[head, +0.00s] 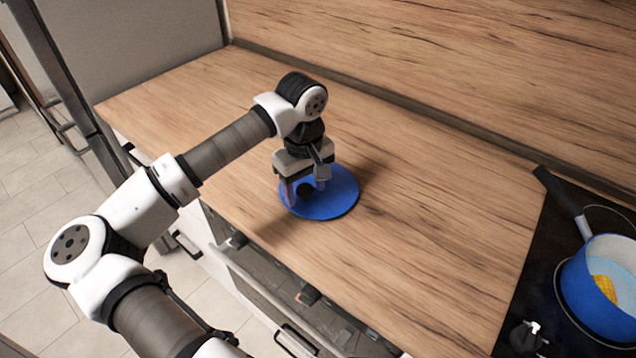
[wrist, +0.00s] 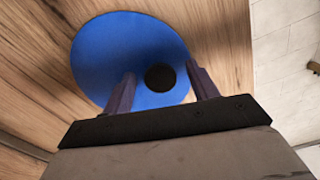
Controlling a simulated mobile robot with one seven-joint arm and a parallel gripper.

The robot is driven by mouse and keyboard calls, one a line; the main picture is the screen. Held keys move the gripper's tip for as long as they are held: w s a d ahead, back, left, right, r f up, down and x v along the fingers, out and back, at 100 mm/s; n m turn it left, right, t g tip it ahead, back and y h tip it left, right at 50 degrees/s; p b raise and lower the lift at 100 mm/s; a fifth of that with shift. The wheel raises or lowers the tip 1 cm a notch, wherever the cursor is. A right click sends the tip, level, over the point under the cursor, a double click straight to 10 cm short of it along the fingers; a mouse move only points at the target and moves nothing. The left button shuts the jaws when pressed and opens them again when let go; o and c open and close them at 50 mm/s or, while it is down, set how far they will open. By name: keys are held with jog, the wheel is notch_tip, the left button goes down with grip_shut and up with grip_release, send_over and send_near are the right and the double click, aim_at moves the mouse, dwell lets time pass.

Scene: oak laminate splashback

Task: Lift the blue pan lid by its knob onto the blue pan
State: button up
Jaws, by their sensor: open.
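The blue pan lid (head: 340,197) lies flat on the wooden counter, and it also shows in the wrist view (wrist: 125,45). Its round black knob (wrist: 160,77) sits at the middle of the lid. My gripper (head: 305,191) is over the lid, pointing down. In the wrist view my gripper (wrist: 162,85) is open, with one finger on each side of the knob and a gap on both sides. The blue pan (head: 585,300) stands on the black hob at the right, uncovered, with a yellow piece of food (head: 606,289) inside.
The black hob (head: 535,270) is at the right end of the counter. The pan's dark handle (head: 560,196) points back and left. The wooden counter (head: 440,230) between lid and hob is clear. A wooden splashback (head: 450,60) rises behind.

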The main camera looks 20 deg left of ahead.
jog(key=c, duration=1.2)
